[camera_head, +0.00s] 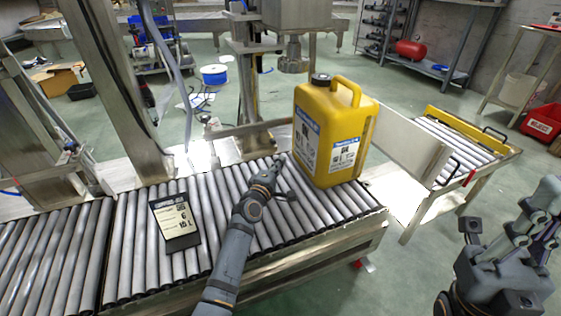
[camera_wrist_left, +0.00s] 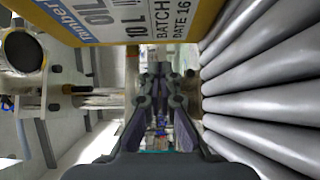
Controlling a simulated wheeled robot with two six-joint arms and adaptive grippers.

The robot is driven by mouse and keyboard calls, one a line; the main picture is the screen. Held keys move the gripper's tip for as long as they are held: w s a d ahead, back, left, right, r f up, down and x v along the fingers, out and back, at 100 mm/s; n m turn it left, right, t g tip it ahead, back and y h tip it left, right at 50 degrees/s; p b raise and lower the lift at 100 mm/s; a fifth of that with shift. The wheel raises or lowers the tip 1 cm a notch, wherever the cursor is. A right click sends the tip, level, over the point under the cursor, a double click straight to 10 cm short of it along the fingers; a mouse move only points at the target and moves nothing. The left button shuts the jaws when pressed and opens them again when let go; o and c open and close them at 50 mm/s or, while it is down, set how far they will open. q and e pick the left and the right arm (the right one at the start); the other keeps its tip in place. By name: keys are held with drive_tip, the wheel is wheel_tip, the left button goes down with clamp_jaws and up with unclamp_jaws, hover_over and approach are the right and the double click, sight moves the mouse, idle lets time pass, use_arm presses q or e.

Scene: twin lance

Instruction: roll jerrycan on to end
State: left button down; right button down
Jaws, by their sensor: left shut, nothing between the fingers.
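The yellow jerrycan (camera_head: 368,150) stands upright on the roller conveyor (camera_head: 125,243), near its right end. It has a black cap, a top handle and white and blue labels. My left gripper (camera_head: 278,168) is low over the rollers, just left of the jerrycan. It is shut and empty. In the left wrist view its fingers (camera_wrist_left: 161,80) point ahead, with the labelled face of the jerrycan (camera_wrist_left: 188,14) close along the top. I cannot tell whether they touch. Part of my right arm shows at the lower right; its gripper (camera_head: 545,200) is away from the conveyor, its fingers unclear.
A black tablet with a label sheet (camera_head: 175,222) lies on the rollers left of my left arm. A metal plate (camera_head: 405,138) stands right of the jerrycan, before a second roller section (camera_head: 455,140). A metal post and machine head (camera_head: 293,58) stand behind.

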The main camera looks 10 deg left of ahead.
use_arm(q)
drive_tip(key=shift+s+a+p, duration=0.2)
drive_tip(key=shift+s+p, duration=0.1)
drive_tip(key=shift+s, duration=0.7)
drive_tip(key=shift+s+a+p, duration=0.15)
drive_tip(key=shift+s+p, duration=0.15)
drive_tip(key=shift+s, duration=0.65)
drive_tip(key=shift+s+a+p, duration=0.25)
drive_tip(key=shift+s, duration=0.95)
drive_tip(key=shift+s+a+p, duration=0.2)
drive_tip(key=shift+s, duration=1)
